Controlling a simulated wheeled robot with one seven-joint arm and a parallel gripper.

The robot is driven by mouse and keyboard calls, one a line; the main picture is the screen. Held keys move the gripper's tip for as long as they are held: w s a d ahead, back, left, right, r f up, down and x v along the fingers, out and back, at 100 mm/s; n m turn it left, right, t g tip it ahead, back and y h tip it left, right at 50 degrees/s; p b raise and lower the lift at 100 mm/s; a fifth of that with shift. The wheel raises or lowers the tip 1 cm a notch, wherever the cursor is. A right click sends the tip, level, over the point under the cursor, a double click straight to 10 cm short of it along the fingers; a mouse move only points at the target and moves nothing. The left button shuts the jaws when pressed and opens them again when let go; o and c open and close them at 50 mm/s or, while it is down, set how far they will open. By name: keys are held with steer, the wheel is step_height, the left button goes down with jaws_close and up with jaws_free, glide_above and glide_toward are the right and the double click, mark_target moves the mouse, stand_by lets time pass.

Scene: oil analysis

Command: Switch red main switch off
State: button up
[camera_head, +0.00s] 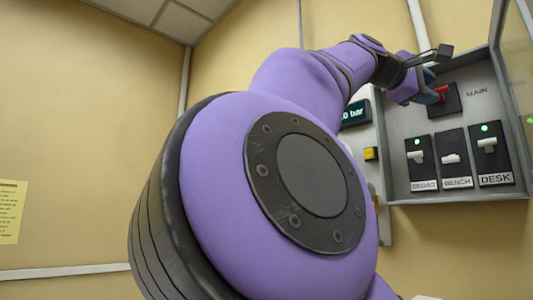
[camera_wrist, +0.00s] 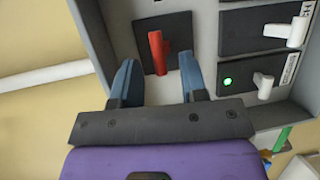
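The red main switch (camera_wrist: 156,52) is a red lever on a dark plate (camera_wrist: 178,27) inside the grey panel box. In the head view the red switch (camera_head: 440,92) sits at the box's upper left, beside the "MAIN" label (camera_head: 477,91), partly hidden by my gripper. In the wrist view my gripper (camera_wrist: 158,72) has its two blue fingers apart, one to each side of the lever's lower end. No contact with the lever is clear. The fingers in the head view (camera_head: 428,97) are small and partly hidden by my wrist.
Below the main switch are three white switches marked DEGAS (camera_head: 416,157), BENCH (camera_head: 451,159) and DESK (camera_head: 487,144). Green lights show on DEGAS and DESK. The box's wall (camera_head: 395,170) borders them. A display (camera_head: 355,113) and a yellow button (camera_head: 371,153) are left of the box.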

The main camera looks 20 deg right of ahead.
steer(key=shift+d+f, duration=0.15)
steer(key=shift+d, duration=0.9)
jaws_close()
steer(key=shift+a, duration=0.1)
steer(key=shift+f+m+g+h, duration=0.2)
steer(key=shift+f+m+h, duration=0.3)
steer(key=shift+h, duration=0.6)
steer(key=shift+f+m+g+h, duration=0.25)
steer(key=shift+m+h, duration=0.4)
steer(key=shift+h, duration=0.45)
steer(key=shift+f+m+g+h, duration=0.15)
steer(key=shift+f+m+h, duration=0.35)
steer(key=shift+h, duration=0.6)
steer(key=shift+m+h, duration=0.25)
steer(key=shift+h, duration=0.05)
